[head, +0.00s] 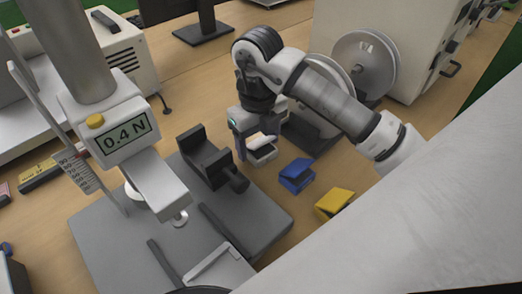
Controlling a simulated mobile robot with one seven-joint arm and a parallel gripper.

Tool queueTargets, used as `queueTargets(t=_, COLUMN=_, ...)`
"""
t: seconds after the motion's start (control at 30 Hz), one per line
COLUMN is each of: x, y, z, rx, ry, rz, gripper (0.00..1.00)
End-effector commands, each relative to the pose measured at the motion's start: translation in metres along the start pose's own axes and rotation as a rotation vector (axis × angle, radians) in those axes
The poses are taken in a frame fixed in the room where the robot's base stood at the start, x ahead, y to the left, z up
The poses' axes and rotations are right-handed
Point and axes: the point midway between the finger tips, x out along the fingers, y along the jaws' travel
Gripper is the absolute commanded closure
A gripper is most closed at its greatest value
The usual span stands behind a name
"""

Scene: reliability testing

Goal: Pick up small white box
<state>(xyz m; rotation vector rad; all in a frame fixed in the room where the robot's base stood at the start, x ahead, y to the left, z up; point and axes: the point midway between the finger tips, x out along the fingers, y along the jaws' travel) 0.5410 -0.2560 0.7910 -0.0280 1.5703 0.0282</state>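A small white box (263,155) sits on the wooden table just right of the black vise, with its top partly hidden by my gripper. My gripper (260,145) points down right over the box. Its fingers stand apart, one on the left side of the box and the other toward its far right. A narrow gap shows between the left finger and the box. Contact on the far side is hidden.
A blue box (296,176) and a yellow box (335,203) lie to the right and nearer. The force tester's grey base (100,240) with a black vise (208,160) stands close on the left. Large reels (365,62) stand behind my arm.

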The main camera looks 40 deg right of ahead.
Motion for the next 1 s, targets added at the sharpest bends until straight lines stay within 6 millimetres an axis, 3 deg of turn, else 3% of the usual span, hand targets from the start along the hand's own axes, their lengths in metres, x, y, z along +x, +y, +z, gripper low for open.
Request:
queueTargets(t=0.03, x=0.000, y=0.000, z=0.000, rx=0.000, ry=0.000, rz=0.000, gripper=0.40)
queueTargets(t=0.27, x=0.000, y=0.000, z=0.000, rx=0.000, ry=0.000, rz=0.000, gripper=0.68)
queueTargets(t=0.67, x=-0.011, y=-0.001, z=0.000, rx=0.001, ry=-0.001, rz=-0.002, gripper=0.69)
queueTargets(t=0.87, x=-0.043, y=-0.001, z=0.001, rx=0.001, ry=-0.001, rz=-0.005, gripper=0.69)
queueTargets(t=1.0, x=-0.083, y=-0.001, z=0.001, rx=0.002, ry=-0.001, rz=-0.006, gripper=0.69)
